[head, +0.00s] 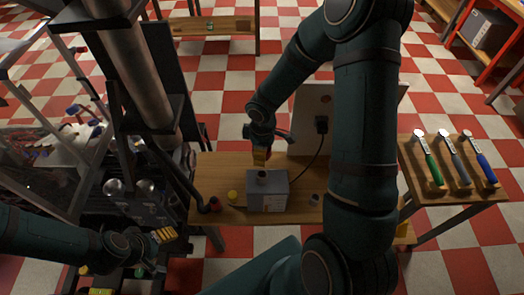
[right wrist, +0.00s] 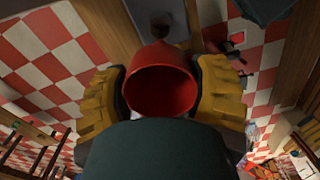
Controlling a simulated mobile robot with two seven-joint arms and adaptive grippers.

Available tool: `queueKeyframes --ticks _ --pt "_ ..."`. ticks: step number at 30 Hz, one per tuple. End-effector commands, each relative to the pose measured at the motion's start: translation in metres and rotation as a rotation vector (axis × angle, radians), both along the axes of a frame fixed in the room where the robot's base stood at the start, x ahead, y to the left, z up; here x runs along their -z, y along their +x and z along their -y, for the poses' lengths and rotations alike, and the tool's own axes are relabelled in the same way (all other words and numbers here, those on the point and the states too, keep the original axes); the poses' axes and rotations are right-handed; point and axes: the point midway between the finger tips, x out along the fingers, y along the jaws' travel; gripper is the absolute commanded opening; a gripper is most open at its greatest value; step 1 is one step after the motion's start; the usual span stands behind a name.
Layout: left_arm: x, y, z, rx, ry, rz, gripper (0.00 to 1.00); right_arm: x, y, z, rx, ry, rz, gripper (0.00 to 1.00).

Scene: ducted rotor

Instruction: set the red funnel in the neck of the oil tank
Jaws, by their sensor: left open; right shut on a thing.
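The red funnel (right wrist: 162,82) is held between the yellow fingers of my right gripper (right wrist: 162,92), its wide mouth facing the wrist camera. In the head view my right gripper (head: 259,157) is just above the grey oil tank (head: 268,194), near its neck (head: 262,175); the funnel is mostly hidden there. In the right wrist view the grey tank top (right wrist: 160,14) lies past the funnel's far edge, with a dark neck partly seen. I cannot tell whether funnel and neck touch. My left gripper (head: 153,252) is open and empty at the lower left, away from the tank.
A pale panel (head: 308,110) with a black cable stands behind. Several hammers lie on a side table (head: 412,160) at right.

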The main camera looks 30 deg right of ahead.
Motion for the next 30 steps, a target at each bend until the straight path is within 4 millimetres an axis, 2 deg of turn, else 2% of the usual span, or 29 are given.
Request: queueKeyframes --ticks 14,20,30 --pt "0.003 0.0 0.0 0.0 0.0 0.0 0.64 0.0 0.0 0.0 0.0 -0.001 0.001 0.28" --pt "0.015 0.0 0.0 -0.001 0.001 -0.001 0.64 0.012 0.0 0.0 -0.001 -0.001 -0.001 0.28" --pt "0.045 0.0 0.001 -0.003 0.005 0.0 0.64 0.042 0.0 0.0 -0.001 -0.001 -0.001 0.28"
